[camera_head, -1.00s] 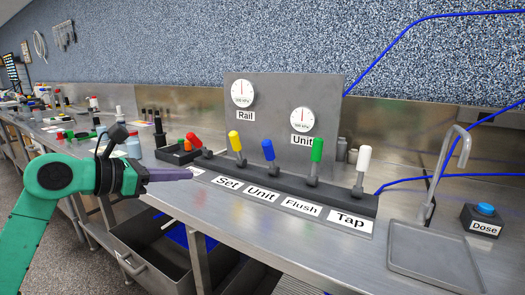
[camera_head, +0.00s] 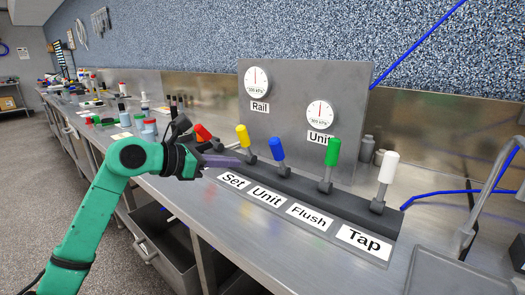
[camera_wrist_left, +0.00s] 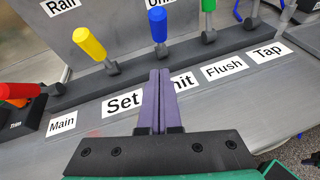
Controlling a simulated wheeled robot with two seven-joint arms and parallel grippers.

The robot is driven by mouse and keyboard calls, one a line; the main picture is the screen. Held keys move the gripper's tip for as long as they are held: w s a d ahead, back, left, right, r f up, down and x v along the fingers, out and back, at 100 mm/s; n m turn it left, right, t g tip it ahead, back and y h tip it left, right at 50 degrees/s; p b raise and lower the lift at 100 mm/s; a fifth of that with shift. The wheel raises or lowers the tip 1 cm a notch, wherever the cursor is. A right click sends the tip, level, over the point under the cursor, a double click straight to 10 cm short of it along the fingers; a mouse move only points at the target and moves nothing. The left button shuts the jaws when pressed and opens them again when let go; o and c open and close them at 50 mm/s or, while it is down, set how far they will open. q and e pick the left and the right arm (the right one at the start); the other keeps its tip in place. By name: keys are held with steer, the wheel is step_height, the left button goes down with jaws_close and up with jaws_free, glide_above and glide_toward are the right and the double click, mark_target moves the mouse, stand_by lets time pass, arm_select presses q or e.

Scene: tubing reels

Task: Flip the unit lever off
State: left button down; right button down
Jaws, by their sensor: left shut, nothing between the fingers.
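The blue lever (camera_head: 277,150) stands behind the "Unit" label (camera_head: 267,196), third in a row of coloured levers on a dark rail. Its handle leans slightly left in the head view. The blue lever also shows in the left wrist view (camera_wrist_left: 158,26), just beyond my fingertips. My left gripper (camera_head: 238,161) is shut and empty, in front of the row near the yellow lever (camera_head: 243,136). In the wrist view its purple fingers (camera_wrist_left: 160,73) point at the blue lever's base and cover part of the "Unit" label. I see a gap, no clear contact. My right gripper is not in view.
A red lever (camera_head: 203,132) leans left of the yellow one. Green (camera_head: 333,151) and white (camera_head: 388,167) levers stand to the right. A panel with Rail (camera_head: 257,82) and Unit (camera_head: 320,114) gauges rises behind. The bench front (camera_head: 240,228) is clear.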

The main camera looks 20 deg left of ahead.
arm_select(q)
steer(key=p, duration=0.2)
glide_toward(280, 158)
steer(key=a+f, duration=0.2)
steer(key=w+d, duration=0.1)
steer(key=w, duration=0.1)
steer(key=w+d+r+p, duration=0.1)
steer(key=w+d, duration=0.1)
steer(key=shift+w, duration=0.2)
